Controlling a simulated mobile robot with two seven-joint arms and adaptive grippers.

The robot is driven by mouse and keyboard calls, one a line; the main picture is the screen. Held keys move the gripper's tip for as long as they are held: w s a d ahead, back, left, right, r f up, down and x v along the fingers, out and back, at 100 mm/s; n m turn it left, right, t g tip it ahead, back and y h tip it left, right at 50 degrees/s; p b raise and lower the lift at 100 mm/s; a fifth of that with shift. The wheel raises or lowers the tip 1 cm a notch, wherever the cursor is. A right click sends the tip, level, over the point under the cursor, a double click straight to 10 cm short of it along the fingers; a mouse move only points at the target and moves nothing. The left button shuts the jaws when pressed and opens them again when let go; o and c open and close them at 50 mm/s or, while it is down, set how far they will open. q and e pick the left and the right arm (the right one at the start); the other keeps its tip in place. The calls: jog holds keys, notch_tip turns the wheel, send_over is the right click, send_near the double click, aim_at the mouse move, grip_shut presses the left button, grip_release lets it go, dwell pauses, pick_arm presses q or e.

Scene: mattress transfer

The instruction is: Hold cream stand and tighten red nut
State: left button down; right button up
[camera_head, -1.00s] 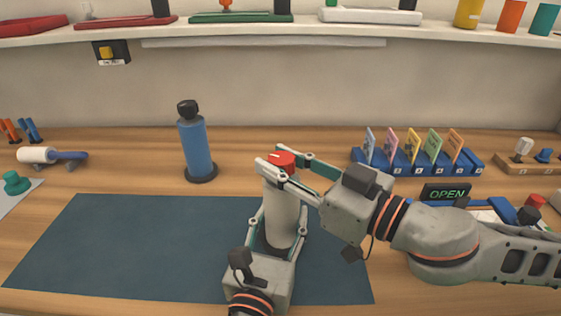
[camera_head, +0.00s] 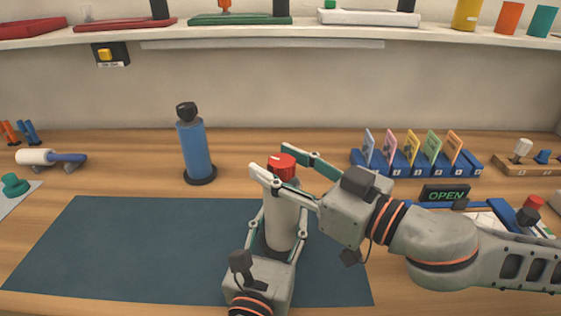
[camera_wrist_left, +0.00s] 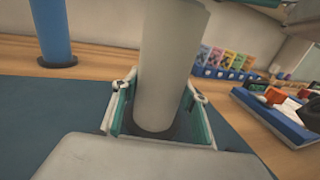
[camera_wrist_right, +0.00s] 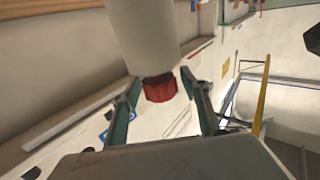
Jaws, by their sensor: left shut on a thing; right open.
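The cream stand (camera_head: 281,215) stands upright on the dark blue mat, and it also shows in the left wrist view (camera_wrist_left: 162,70). The red nut (camera_head: 282,166) sits on its top; in the right wrist view the nut (camera_wrist_right: 160,88) shows at the end of the stand. My left gripper (camera_head: 281,225) is shut around the lower part of the stand. My right gripper (camera_head: 269,160) is open, with one finger on each side of the red nut and a visible gap to it. The stand's foot is partly hidden by my left gripper.
A blue bottle-shaped stand with a black knob (camera_head: 194,148) stands behind the mat (camera_head: 130,245). A blue card rack (camera_head: 415,165) and an OPEN sign (camera_head: 445,193) are at the right. A shelf (camera_head: 300,35) runs along the back. The mat's left side is clear.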

notch_tip(320, 180, up, 10)
jog(key=shift+r, duration=0.1)
dwell(0.4)
jog(key=w+d+f+n+h, duration=0.2)
jog(key=w+d+f+n, duration=0.3)
jog(key=w+d+n, duration=0.35)
jog(key=m+g+y, duration=0.4)
jog(key=g+y, duration=0.2)
jog(key=g, duration=0.1)
send_near(281, 159)
jog(key=shift+t, duration=0.4)
jog(key=x, duration=1)
jog(key=shift+s+a+f, duration=0.2)
jog(key=shift+s+f, duration=0.1)
jog(key=shift+f, duration=0.05)
